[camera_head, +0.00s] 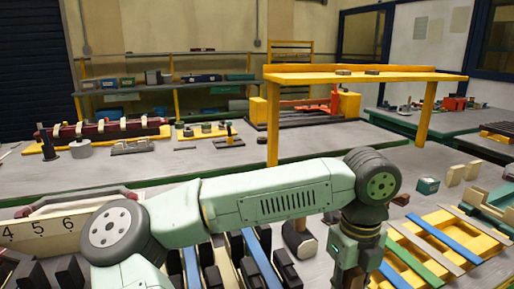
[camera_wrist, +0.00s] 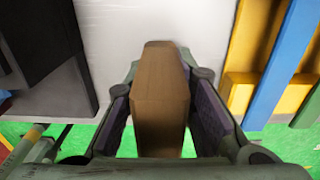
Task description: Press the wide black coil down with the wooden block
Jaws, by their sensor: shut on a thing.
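My gripper (camera_wrist: 161,92) is shut on the brown wooden block (camera_wrist: 160,100), which stands between its two dark finger pads in the wrist view. In the head view my wrist hangs down at the lower right, and the fingertips and block are out of frame. A large black piece (camera_wrist: 55,60) lies left of the gripper in the wrist view, apart from the block. Several black coil-like pieces (camera_head: 285,267) sit among blue strips at the bottom of the head view. I cannot tell which one is the wide coil. My arm hides part of that area.
A yellow rack (camera_head: 447,240) with blue and green strips stands to the right, also at the right of the wrist view (camera_wrist: 243,60). Two pale blocks (camera_head: 456,175) stand behind it. A yellow overhead frame (camera_head: 360,77) rises behind my arm. White bench surface (camera_wrist: 120,30) lies beyond the block.

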